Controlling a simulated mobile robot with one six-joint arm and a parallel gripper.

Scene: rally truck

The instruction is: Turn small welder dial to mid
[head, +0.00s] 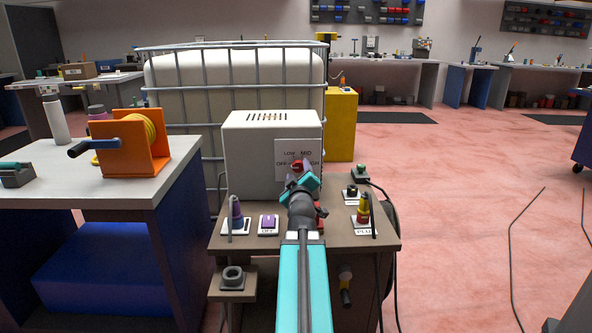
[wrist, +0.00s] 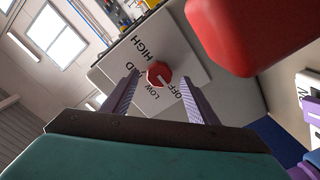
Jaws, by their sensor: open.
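The welder (head: 265,150) is a white box with a slotted top on the brown table. Its dial plate (head: 284,146) is marked OFF, LOW, MID and HIGH. The small red dial (wrist: 158,73) shows in the wrist view; its pale line seems to point towards OFF. In the head view my arm partly hides the dial. My gripper (wrist: 159,85) is open, with one purple finger on each side of the dial in the wrist view. I cannot tell whether the fingers touch it. My teal wrist (head: 302,187) is in front of the plate.
A large red part (wrist: 250,35) is close to the wrist camera. The brown table (head: 340,240) carries a purple switch (head: 268,223), a purple-topped plug (head: 236,212) and a yellow-red plug (head: 363,209). An orange reel (head: 133,150) is left. The floor right is mostly clear.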

